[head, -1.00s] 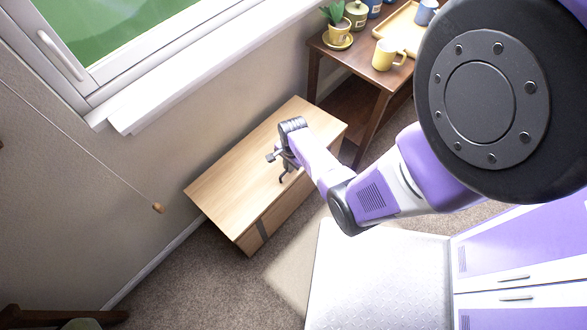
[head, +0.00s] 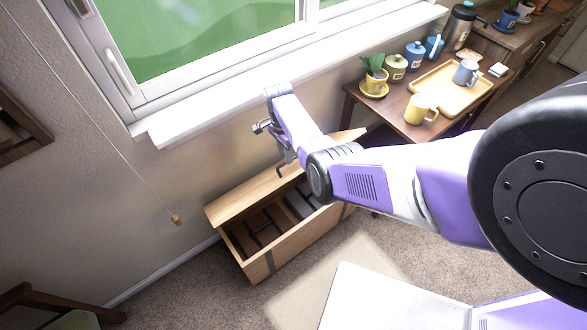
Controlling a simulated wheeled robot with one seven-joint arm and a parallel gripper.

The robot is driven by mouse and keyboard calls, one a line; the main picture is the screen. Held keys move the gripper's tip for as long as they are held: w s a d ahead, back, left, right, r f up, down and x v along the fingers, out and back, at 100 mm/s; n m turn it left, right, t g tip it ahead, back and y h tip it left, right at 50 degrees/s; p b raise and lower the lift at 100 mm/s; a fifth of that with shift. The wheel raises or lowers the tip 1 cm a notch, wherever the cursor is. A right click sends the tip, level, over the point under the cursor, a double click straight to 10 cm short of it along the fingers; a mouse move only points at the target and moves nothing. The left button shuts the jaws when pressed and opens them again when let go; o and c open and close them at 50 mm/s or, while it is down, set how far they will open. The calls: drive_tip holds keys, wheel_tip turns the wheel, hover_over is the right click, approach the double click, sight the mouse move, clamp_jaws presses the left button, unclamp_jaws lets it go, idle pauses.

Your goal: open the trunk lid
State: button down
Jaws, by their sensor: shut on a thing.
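The wooden trunk (head: 290,246) stands on the carpet against the wall below the window. Its lid (head: 238,197) is raised and tilted back toward the wall, and the inside of the trunk shows. My gripper (head: 281,168) is at the raised lid near the middle of its length, shut on it. My arm hides the right part of the lid, and the exact contact of the fingers is too small to make out. Several dark items (head: 265,228) lie inside the trunk.
A side table right of the trunk holds a yellow mug (head: 421,109), a tray (head: 452,88), a potted plant (head: 374,75) and jars. The window sill (head: 230,103) runs above the lid. A cord with a knob (head: 176,220) hangs at left.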

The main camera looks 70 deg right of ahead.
drive_tip(key=shift+w+d+r+b, duration=0.1)
drive_tip(key=shift+w+d, duration=0.15)
drive_tip(key=shift+w, duration=0.25)
drive_tip(key=shift+w+d+f+b, duration=0.15)
drive_tip(key=shift+w+d, duration=0.15)
drive_tip(key=shift+w, duration=0.15)
drive_tip(key=shift+w+d+r+b, duration=0.15)
drive_tip(key=shift+w+d, duration=0.1)
drive_tip(key=shift+w, duration=0.25)
drive_tip(key=c, duration=1.5)
unclamp_jaws()
drive_tip(key=shift+d+r, duration=0.1)
drive_tip(key=shift+r, duration=0.2)
wheel_tip(320, 180, up, 7)
drive_tip(key=p, duration=0.1)
drive_tip(key=shift+r, duration=0.15)
drive_tip(key=shift+w, duration=0.1)
